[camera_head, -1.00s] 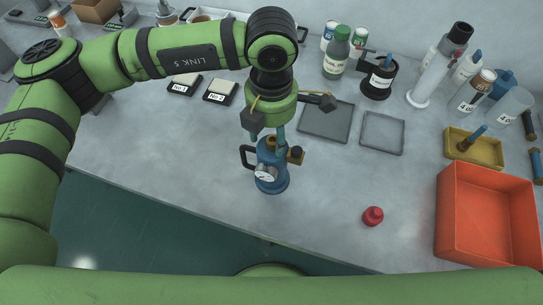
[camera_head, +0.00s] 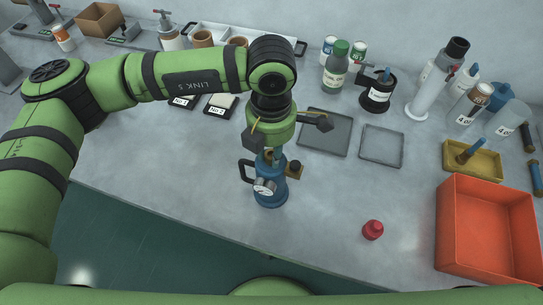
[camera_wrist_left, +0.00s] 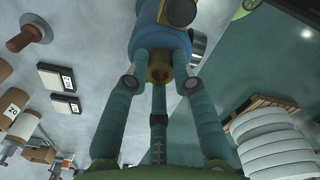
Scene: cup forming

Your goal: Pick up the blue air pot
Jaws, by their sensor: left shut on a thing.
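The blue air pot (camera_head: 270,190) stands upright on the grey table near its front edge. It has a round gauge (camera_head: 264,187), a dark side handle and a brass fitting. My left gripper (camera_head: 268,155) comes down from above and is shut on the pot's top. In the left wrist view the fingers (camera_wrist_left: 160,68) close around the brass neck at the top of the blue pot (camera_wrist_left: 160,38). The exact finger contact is partly hidden. The pot appears to rest on the table. My right gripper is not in view.
A red cap (camera_head: 373,230) and an orange bin (camera_head: 487,270) are to the right. Two flat grey trays (camera_head: 325,133) lie behind the pot. Bottles, a cylinder and a yellow tray (camera_head: 489,170) stand at the back right. The table left of the pot is clear.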

